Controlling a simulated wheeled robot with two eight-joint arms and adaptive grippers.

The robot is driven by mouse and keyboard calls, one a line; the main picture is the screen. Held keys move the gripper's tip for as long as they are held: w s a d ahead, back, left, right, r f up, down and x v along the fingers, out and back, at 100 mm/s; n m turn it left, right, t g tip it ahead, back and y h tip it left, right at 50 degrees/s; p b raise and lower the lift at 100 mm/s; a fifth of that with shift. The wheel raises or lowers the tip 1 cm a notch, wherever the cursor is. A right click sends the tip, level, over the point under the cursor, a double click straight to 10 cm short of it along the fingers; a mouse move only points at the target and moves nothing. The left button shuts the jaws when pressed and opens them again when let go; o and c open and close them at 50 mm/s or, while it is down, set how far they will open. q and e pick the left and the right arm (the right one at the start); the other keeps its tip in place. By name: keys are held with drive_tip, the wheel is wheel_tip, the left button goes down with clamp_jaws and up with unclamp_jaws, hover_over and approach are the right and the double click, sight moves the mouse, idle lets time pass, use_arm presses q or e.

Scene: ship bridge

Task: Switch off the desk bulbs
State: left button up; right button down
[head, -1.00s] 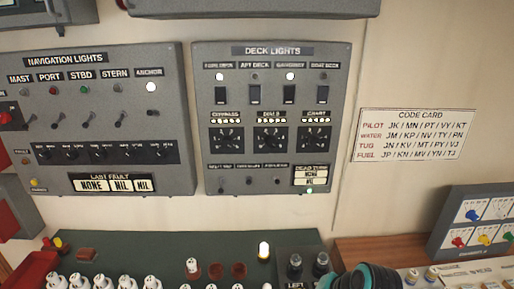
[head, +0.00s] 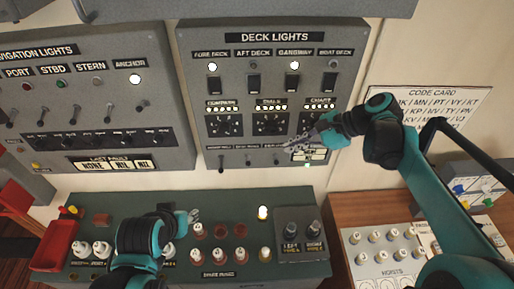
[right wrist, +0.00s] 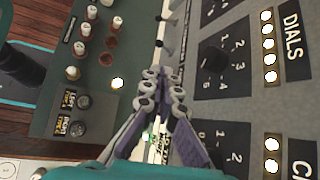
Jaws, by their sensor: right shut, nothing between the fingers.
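My right gripper (head: 302,141) is shut and empty in front of the deck lights panel (head: 186,80), by the lower right dials. In the right wrist view its fingertips (right wrist: 160,76) are together, near the small levers and the dials knob (right wrist: 213,60). On the panel are compass (head: 224,125), dials (head: 270,124) and chart knobs, each under a lit row; the chart knob is partly hidden. Small toggles (head: 221,163) sit below. A lit bulb (head: 263,213) stands on the green desk; it glows in the right wrist view too (right wrist: 117,83). My left gripper (head: 191,216) is over the desk, its jaws unclear.
The navigation lights panel (head: 95,95) is at the left. A red tray (head: 52,248) and several white-capped pieces (head: 199,231) are on the green desk. A code card (head: 440,105) hangs at the right, partly behind my right arm.

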drive_tip(key=shift+s, duration=0.15)
approach(248, 160)
drive_tip(key=a+f, duration=0.4)
drive_tip(key=shift+a, duration=0.1)
idle(0.4)
idle(0.3)
drive_tip(key=shift+s+f+t+b, duration=0.2)
drive_tip(key=shift+t+b, duration=0.1)
drive_tip(key=shift+b, duration=0.15)
